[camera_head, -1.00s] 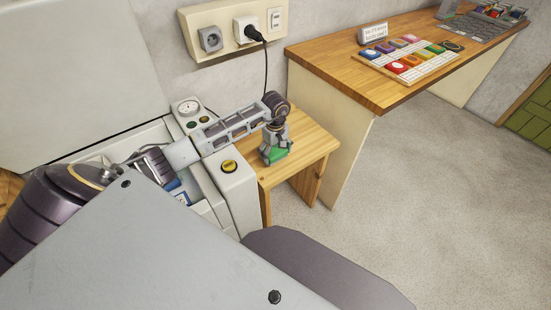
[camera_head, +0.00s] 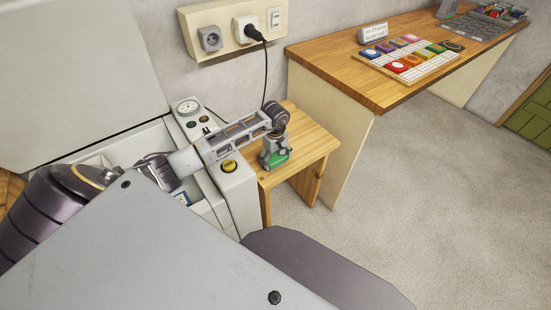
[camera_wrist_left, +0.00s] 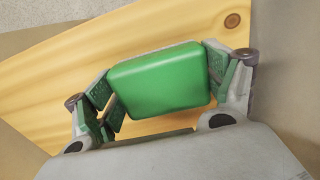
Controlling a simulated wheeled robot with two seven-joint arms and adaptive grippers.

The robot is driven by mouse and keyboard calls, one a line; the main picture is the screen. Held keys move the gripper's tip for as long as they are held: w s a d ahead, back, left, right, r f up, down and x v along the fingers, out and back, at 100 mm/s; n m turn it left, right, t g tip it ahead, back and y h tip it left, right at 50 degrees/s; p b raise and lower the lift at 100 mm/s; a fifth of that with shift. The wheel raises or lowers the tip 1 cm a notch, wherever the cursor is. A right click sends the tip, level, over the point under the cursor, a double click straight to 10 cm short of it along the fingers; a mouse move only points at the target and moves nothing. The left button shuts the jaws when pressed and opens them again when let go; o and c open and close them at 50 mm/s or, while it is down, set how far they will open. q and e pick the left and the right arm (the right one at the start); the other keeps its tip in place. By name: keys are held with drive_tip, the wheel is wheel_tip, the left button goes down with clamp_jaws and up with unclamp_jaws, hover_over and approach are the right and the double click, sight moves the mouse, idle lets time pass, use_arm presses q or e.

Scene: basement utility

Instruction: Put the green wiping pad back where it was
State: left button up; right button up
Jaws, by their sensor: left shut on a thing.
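The green wiping pad (camera_wrist_left: 160,80) is between the two fingers of my left gripper (camera_wrist_left: 163,82) in the left wrist view, with both fingers against its sides. In the head view the pad (camera_head: 278,160) shows as a green patch under my left gripper (camera_head: 275,158), over the small wooden stool (camera_head: 312,140). The stool's top also fills much of the left wrist view (camera_wrist_left: 60,85). I cannot tell whether the pad touches the stool or hangs just above it. My right gripper is not in view.
A white open-lidded machine (camera_head: 237,195) with a yellow knob stands left of the stool. A wooden bench (camera_head: 350,75) with a tray of coloured blocks (camera_head: 440,68) and a small sign (camera_head: 373,33) is at the right. A black cord (camera_head: 265,80) hangs behind. Floor at right is clear.

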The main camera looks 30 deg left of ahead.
sight(275, 157)
use_arm(q)
drive_tip(key=o, duration=0.8)
drive_tip(key=shift+c, duration=0.2)
drive_tip(key=shift+o, duration=0.9)
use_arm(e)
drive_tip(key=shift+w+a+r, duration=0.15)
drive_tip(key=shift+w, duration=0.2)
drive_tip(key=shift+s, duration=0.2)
use_arm(q)
drive_tip(key=shift+r, duration=0.55)
wheel_tip(275, 157, up, 11)
drive_tip(key=shift+p, duration=0.4)
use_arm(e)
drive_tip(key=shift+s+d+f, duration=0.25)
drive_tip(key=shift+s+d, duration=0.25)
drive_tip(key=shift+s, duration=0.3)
